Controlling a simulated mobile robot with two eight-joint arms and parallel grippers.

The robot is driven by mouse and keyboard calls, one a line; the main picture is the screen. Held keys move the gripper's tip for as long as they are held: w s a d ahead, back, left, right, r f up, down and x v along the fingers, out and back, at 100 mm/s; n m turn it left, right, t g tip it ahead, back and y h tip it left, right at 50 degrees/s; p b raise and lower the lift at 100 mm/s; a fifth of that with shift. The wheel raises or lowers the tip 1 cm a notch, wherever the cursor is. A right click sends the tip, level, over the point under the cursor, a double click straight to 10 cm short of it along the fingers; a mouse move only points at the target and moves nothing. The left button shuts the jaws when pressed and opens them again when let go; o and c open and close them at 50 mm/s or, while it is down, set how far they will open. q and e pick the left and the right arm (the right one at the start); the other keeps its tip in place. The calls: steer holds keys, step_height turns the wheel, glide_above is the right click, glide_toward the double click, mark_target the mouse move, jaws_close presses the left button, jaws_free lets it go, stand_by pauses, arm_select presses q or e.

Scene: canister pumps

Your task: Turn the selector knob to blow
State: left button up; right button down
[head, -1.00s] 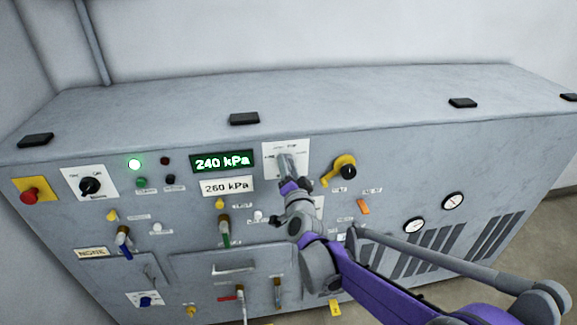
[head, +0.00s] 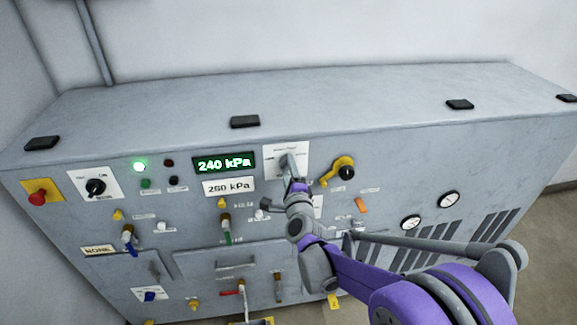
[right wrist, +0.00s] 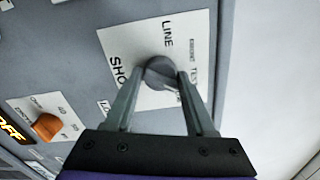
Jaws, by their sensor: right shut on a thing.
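A grey knob (head: 288,162) sits on a white plate (head: 272,152) at the upper middle of the panel. My right gripper (head: 292,172) is shut on this knob. In the right wrist view its two fingers stand on either side of the knob (right wrist: 160,72). The plate there reads LINE, TEST and a word starting SHO; part of the lettering is hidden by a finger. A black knob (head: 96,187) on another white plate stands at the panel's left, apart from the gripper; its small labels are too blurred to read. My left gripper is not in view.
A display (head: 224,163) reads 240 kPa above a 260 kPa label. A yellow-handled black knob (head: 346,172) and an orange switch (head: 361,205) are close to the right. A red button (head: 38,198) is far left. Several valves and levers fill the lower panel.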

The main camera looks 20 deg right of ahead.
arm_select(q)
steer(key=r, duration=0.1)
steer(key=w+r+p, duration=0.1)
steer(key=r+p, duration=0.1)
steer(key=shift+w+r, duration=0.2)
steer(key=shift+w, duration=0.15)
arm_select(e)
steer(key=m, duration=0.6)
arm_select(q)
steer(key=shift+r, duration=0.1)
arm_select(e)
steer(key=shift+c, duration=1.4)
jaws_free()
steer(key=shift+s, duration=0.15)
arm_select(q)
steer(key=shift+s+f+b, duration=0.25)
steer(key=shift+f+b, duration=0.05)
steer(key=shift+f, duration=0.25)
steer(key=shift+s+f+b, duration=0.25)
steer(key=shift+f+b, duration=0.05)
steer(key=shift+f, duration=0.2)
arm_select(e)
steer(key=v, duration=1)
steer(key=shift+s, duration=0.25)
steer(key=shift+a, duration=0.1)
